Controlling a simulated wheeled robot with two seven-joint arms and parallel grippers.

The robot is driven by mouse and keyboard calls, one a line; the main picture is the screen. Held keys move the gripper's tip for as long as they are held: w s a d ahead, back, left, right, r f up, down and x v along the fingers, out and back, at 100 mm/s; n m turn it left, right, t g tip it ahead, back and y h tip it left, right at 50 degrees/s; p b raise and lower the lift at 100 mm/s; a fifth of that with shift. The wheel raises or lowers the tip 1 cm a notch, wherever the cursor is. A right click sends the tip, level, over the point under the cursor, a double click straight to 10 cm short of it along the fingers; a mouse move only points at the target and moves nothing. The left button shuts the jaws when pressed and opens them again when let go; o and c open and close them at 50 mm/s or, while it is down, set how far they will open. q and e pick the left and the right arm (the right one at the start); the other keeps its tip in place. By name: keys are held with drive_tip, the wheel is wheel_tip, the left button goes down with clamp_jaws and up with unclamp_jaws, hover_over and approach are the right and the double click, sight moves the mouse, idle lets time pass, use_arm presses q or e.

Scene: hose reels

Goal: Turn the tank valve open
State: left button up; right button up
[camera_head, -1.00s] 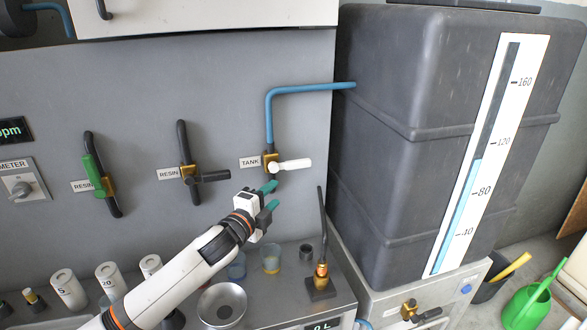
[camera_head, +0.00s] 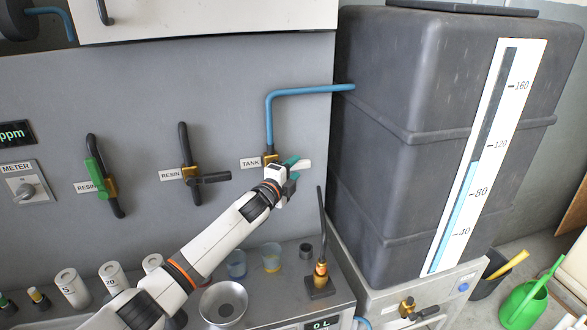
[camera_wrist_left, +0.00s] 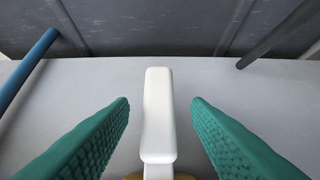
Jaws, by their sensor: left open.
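The tank valve is on the grey wall panel beside the TANK label (camera_head: 250,162). Its brass body (camera_head: 269,158) sits at the lower end of the blue pipe (camera_head: 268,120). Its white lever handle (camera_head: 305,164) points to the right, across the pipe, partly hidden by my gripper. In the left wrist view the white handle (camera_wrist_left: 159,115) lies between two green fingers, with a gap on each side. My left gripper (camera_head: 292,174) is open around the handle; its fingers (camera_wrist_left: 160,130) do not touch it. My right gripper is not in view.
Two valves labelled RESIN, one with a green handle (camera_head: 94,172) and one with a black handle (camera_head: 212,178), are to the left. The dark tank (camera_head: 380,120) stands at right. Cups (camera_head: 271,258) and an upright dark rod (camera_head: 321,215) are on the bench below.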

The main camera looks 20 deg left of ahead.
use_arm(q)
drive_tip(key=shift+w+d, duration=0.1)
drive_tip(key=shift+w, duration=0.1)
clamp_jaws()
idle(0.3)
